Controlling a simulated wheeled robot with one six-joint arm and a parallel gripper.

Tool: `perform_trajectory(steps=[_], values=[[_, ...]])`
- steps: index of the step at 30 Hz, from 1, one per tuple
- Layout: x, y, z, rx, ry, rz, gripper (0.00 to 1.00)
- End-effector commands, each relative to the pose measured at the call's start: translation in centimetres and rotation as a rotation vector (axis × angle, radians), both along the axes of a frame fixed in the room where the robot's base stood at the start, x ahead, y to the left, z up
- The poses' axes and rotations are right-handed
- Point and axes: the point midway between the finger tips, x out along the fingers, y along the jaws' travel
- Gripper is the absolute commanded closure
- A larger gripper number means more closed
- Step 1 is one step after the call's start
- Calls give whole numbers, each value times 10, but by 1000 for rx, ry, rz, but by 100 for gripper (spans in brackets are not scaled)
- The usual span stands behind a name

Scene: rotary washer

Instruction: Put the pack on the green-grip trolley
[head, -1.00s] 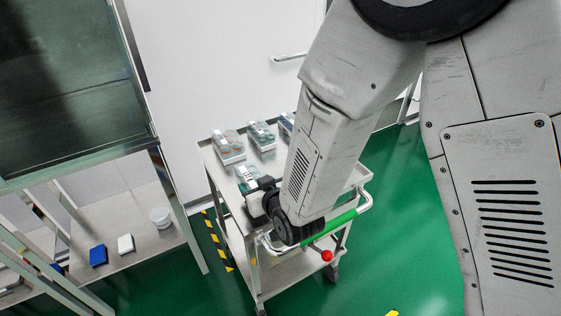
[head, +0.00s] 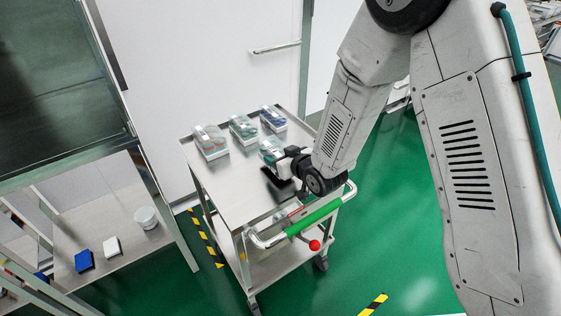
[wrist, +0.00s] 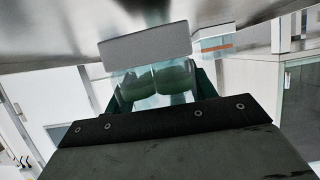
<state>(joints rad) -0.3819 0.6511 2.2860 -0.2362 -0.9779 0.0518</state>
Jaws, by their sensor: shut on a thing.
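The green-grip trolley (head: 225,195) is a steel cart with a green sleeve on its handle (head: 315,217) and a red knob below. My gripper (head: 283,162) is over the right part of its top deck, shut on a clear pack with green contents and a pale base (head: 270,150). In the wrist view the pack (wrist: 150,82) sits between the black fingers (wrist: 158,92), its pale base toward the deck (wrist: 60,30). A dark shadow lies on the deck below the gripper. I cannot tell whether the pack touches the deck.
Three similar packs, left (head: 210,142), middle (head: 243,127) and right (head: 273,118), stand along the trolley's far edge. The deck's left front part is bare. A steel bench (head: 125,215) at left holds a white tub (head: 146,217) and blue (head: 84,261) and white (head: 112,246) blocks.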

Motion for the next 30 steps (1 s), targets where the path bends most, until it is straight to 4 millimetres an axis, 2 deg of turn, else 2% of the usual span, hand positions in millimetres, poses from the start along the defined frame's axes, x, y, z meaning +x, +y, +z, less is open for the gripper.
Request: perform_trajectory(steps=[1,4,15,16,18,30], values=[[-1,0,-11,-1,4,1,71],[0,1,-21,1,1,1,71],[0,1,-25,1,-1,1,71],[0,1,-24,0,0,1,36],[0,1,-24,1,-1,1,23],[-3,-1,-18,0,-1,2,23]])
